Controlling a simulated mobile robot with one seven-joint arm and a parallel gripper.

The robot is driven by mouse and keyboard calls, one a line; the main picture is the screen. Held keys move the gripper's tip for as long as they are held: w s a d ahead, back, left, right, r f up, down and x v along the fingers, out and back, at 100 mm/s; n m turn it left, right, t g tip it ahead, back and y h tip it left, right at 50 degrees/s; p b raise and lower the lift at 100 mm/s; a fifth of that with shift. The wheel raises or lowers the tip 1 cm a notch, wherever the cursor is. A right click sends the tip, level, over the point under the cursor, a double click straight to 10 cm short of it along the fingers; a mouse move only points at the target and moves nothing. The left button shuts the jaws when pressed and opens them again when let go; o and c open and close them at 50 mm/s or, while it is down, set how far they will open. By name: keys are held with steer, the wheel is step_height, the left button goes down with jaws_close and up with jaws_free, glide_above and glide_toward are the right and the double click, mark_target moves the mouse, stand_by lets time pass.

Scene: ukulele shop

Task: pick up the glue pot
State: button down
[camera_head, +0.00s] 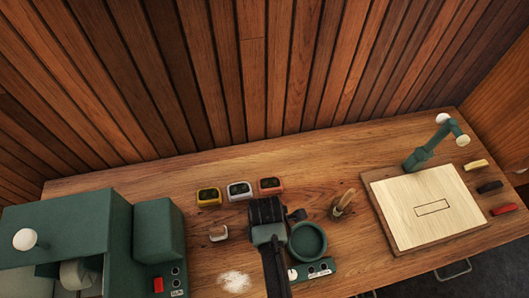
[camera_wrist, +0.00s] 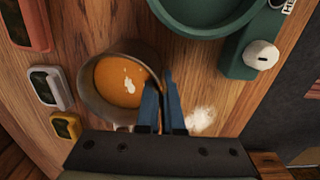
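The glue pot shows in the wrist view as a round grey-brown pot (camera_wrist: 97,103) with amber glue (camera_wrist: 122,82) inside and a few white patches on its surface. My gripper (camera_wrist: 162,88) is at the pot's right edge. Its two blue fingers are close together, with the pot's wall seemingly between them. I cannot tell whether the pot touches the table.
A green round dish (camera_head: 307,240) sits close to the right of my gripper. Yellow, white and red boxes (camera_head: 269,186) stand behind. A brush holder (camera_head: 343,207) and a pale board (camera_head: 424,207) are right.

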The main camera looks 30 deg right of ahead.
steer(key=shift+r, duration=1.05)
step_height(320, 180, up, 8)
steer(key=b, duration=0.1)
steer(key=shift+f, duration=0.2)
steer(key=shift+w, duration=0.1)
